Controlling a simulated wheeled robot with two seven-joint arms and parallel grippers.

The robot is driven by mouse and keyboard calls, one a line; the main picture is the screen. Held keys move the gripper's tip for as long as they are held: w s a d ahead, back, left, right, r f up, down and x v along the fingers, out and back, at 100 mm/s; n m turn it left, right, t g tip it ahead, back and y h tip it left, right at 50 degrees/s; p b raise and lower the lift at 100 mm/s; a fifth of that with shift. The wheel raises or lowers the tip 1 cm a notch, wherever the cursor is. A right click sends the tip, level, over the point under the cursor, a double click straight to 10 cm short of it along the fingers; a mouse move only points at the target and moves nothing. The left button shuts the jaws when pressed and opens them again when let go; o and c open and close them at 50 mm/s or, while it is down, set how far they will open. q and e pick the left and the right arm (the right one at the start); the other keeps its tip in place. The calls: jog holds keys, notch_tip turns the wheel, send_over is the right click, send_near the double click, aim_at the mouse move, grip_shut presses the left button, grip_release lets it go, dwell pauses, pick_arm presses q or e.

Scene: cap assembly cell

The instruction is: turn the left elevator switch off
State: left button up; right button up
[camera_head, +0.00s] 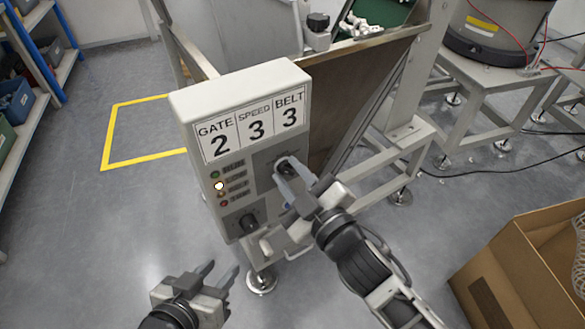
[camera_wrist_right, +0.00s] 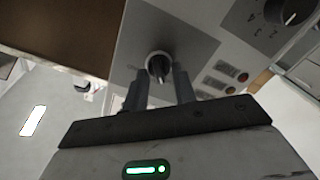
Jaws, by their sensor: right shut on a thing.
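A white control box (camera_head: 240,150) stands in the middle of the head view, with a display reading GATE 2, SPEED 3, BELT 3. On a grey plate at its right is a dark rotary switch (camera_head: 288,166), also in the right wrist view (camera_wrist_right: 158,66). My right gripper (camera_head: 296,178) is shut on this switch, with one finger on each side of the knob in the wrist view (camera_wrist_right: 158,88). The gripper partly hides the switch in the head view. My left gripper (camera_head: 219,269) is open and empty, low in front of the box.
A second dark knob (camera_head: 247,221) sits lower on the box, below several indicator lamps; a yellowish lamp (camera_head: 219,186) is lit. A brown hopper panel (camera_head: 350,90) rises behind. A cardboard box (camera_head: 520,275) stands at right.

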jog(key=shift+n, duration=0.7)
jog(key=o, duration=1)
jog(key=shift+b+v, duration=0.35)
jog(key=shift+v, duration=7.65)
